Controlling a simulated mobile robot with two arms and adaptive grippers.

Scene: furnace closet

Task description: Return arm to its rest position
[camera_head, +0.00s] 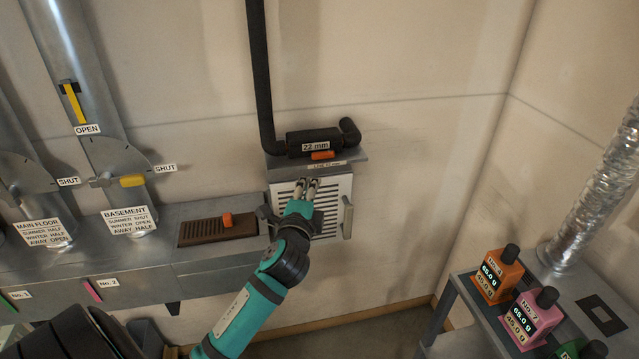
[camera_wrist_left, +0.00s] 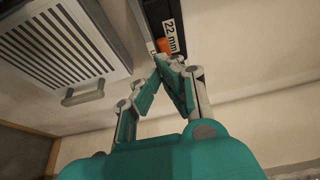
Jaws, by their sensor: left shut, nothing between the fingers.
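My left gripper (camera_head: 307,184) is at the end of my teal arm, in front of the white louvred panel (camera_head: 333,190) in the head view. Its fingers are shut with nothing between them, and the fingertips (camera_wrist_left: 168,62) meet in the left wrist view. Beyond the fingertips is the black pipe fitting labelled 22 mm (camera_head: 314,141), with an orange tab (camera_head: 322,155) under it. Whether the fingertips touch anything is hard to tell. My right gripper is not in either view.
The panel's handle (camera_head: 348,218) sticks out at its right side. A grey duct box (camera_head: 130,262) with a brown grille (camera_head: 208,231) runs along the left. An orange bottle (camera_head: 497,277) and a pink bottle (camera_head: 535,318) stand on a bench at lower right. The wall right of the panel is bare.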

